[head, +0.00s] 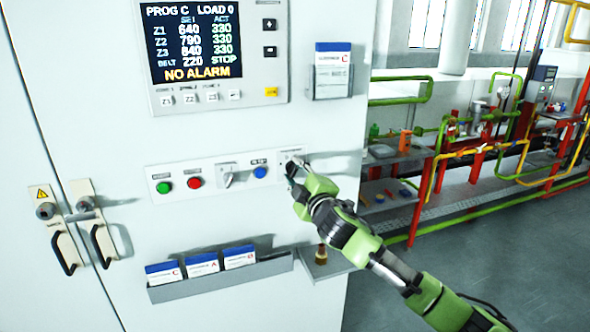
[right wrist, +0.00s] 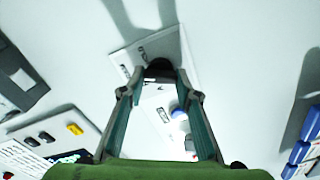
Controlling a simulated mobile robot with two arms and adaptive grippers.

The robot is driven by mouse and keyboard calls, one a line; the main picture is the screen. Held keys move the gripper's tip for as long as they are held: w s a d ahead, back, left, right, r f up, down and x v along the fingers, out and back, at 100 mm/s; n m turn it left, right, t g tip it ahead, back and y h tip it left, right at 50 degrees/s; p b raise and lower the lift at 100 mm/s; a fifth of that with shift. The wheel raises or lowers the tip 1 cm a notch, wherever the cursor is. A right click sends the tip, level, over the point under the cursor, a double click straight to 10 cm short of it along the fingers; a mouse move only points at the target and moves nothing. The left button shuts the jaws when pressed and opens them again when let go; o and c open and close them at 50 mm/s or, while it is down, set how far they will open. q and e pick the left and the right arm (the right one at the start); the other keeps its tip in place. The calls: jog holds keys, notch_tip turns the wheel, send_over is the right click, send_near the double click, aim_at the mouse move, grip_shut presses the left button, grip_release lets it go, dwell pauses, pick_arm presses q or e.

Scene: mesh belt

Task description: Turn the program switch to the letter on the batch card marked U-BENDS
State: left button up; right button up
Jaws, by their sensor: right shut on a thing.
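My right gripper (head: 292,170) is at the right end of the switch strip on the white cabinet. It is shut on a black knob, the program switch, whose dark top shows between the fingertips in the right wrist view (right wrist: 159,68). The fingers hide most of the knob and its letters in the head view. The display (head: 193,42) reads PROG C, LOAD 0, NO ALARM. Three blue-topped batch cards stand in the lower rack, lettered C (head: 163,273), A (head: 202,265) and apparently B (head: 239,256); their names are too small to read. My left gripper is out of view.
Another card (head: 332,72) lettered C sits in the upper holder. The strip also carries a green button (head: 165,188), a red button (head: 194,183), a grey rotary switch (head: 227,178) and a blue button (head: 260,172). A small shelf (head: 325,263) is below my right gripper.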

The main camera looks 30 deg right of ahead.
jog(key=shift+n, duration=0.4)
jog(key=o, duration=1.1)
jog(key=v, duration=1.2)
jog(key=shift+f, duration=0.15)
